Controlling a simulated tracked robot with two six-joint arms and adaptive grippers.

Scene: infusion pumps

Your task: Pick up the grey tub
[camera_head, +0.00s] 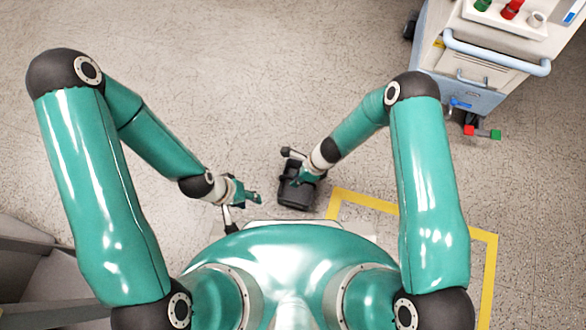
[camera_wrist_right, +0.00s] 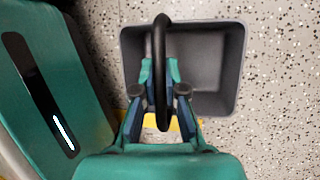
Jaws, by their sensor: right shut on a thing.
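The grey tub (camera_head: 297,196) is dark, with a rectangular opening, and shows just ahead of my body in the head view. In the right wrist view the tub (camera_wrist_right: 212,65) looks empty, and its black arched handle (camera_wrist_right: 161,50) crosses over the opening. My right gripper (camera_head: 306,178) is at the tub and shut on the handle; its fingers also show around the handle in the wrist view (camera_wrist_right: 159,85). I cannot tell whether the tub touches the floor. My left gripper (camera_head: 252,199) is left of the tub, apart from it, too small to judge its fingers.
A white and blue cart (camera_head: 470,75) stands at the upper right, with red and green items (camera_head: 512,8) on top. Yellow tape (camera_head: 362,199) marks the floor to the right of the tub. Grey furniture (camera_head: 30,255) is at the lower left. The floor ahead is clear.

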